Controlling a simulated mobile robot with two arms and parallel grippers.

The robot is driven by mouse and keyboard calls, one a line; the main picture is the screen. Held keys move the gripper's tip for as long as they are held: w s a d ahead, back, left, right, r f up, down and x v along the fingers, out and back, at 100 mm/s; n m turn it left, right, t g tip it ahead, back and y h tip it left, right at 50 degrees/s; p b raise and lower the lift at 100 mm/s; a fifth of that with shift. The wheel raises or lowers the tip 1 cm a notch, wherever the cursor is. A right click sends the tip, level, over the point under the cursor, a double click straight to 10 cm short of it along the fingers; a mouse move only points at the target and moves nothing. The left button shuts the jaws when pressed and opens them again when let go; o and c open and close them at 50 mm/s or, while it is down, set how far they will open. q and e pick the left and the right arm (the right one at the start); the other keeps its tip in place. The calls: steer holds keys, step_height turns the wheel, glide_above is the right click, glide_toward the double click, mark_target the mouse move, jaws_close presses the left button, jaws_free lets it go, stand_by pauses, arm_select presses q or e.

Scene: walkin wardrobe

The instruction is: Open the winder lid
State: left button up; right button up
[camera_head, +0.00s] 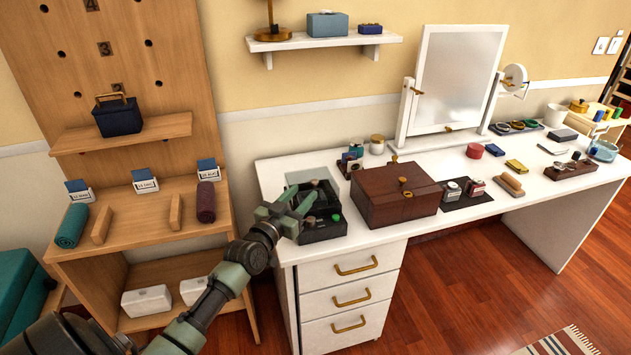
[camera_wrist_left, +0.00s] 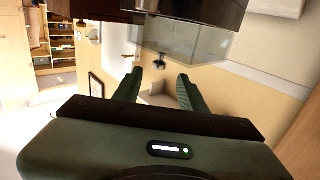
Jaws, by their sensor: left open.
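The winder (camera_head: 322,231) is a black box with a small green light, at the left end of the white dressing table. Its clear lid (camera_head: 301,176) shows at the back of the box and looks raised, but I cannot tell how far. In the left wrist view the clear lid (camera_wrist_left: 185,38) shows just beyond my fingers, below a dark edge at the top. My left gripper (camera_head: 307,198) is open and empty, over the left side of the winder. I cannot tell whether a finger touches the lid. My right gripper is not in view.
A brown wooden box (camera_head: 395,195) stands close to the right of the winder. Small jars (camera_head: 377,144) stand behind it. A mirror (camera_head: 457,80) stands farther back. A pegboard shelf unit (camera_head: 150,236) is on the left. Drawers (camera_head: 350,296) are below the table top.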

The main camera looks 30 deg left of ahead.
mark_target(313, 184)
arm_select(q)
steer(key=w, duration=0.7)
steer(key=shift+w+a+b, duration=0.25)
steer(key=shift+b, duration=0.05)
jaws_close()
stand_by(1.1)
